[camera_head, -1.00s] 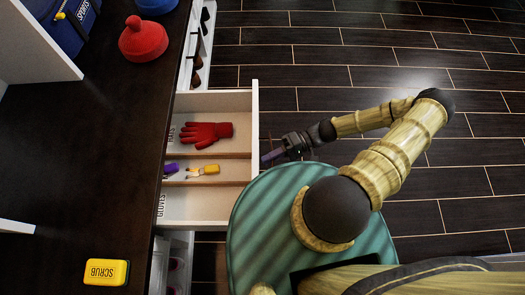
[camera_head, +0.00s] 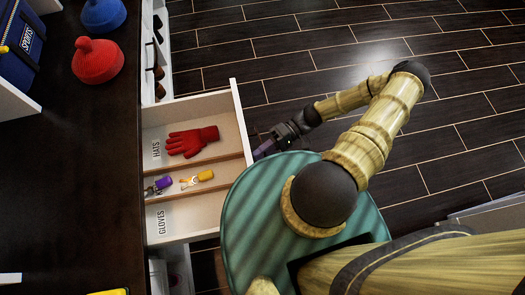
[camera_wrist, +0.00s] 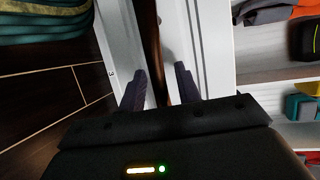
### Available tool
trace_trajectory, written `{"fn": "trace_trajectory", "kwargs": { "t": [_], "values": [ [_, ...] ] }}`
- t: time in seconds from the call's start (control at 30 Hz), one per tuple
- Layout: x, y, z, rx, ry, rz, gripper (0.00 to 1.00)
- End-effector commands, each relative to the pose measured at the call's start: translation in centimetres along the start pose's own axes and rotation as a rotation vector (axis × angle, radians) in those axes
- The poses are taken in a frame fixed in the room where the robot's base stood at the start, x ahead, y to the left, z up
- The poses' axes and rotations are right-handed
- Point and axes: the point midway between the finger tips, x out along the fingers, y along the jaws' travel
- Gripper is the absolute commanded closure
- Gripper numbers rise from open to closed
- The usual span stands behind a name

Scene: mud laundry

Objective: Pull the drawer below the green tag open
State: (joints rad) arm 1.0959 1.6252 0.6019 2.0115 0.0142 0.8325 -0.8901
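A white drawer (camera_head: 238,125) stands open beside the dark counter, with sections labelled HATS and GLOVES and a middle label partly hidden. A red glove (camera_head: 192,141) lies in the HATS section. Purple-handled (camera_head: 158,186) and yellow-handled (camera_head: 198,179) items lie in the middle section. The GLOVES section looks empty. I see no green tag. My gripper (camera_head: 263,149) is just outside the drawer front. In the wrist view its fingers (camera_wrist: 160,88) are apart, with a brown vertical bar (camera_wrist: 153,45) running between them beside white panels. I cannot tell whether they touch it.
A yellow item shows at the bottom edge. Shelves (camera_wrist: 275,75) stand right in the wrist view. Dark floor (camera_head: 300,60) is clear beyond the drawer.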

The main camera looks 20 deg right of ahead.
Motion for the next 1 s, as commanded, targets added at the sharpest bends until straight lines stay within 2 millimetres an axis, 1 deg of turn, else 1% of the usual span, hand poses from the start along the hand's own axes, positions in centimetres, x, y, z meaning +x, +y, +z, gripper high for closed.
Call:
{"fn": "trace_trajectory", "kwargs": {
  "t": [0.23,0.37,0.47,0.57,1.0],
  "values": [
    [-0.1,-0.1,0.1,0.001,0.000,-0.002,0.67],
    [-0.8,-0.1,0.1,0.001,0.001,-0.001,0.67],
    [-2.1,-0.1,0.0,0.001,0.002,0.001,0.67],
    [-3.9,-0.1,0.0,0.001,0.003,0.002,0.67],
    [-12.7,-0.1,0.0,0.001,0.003,0.002,0.67]
  ]
}}
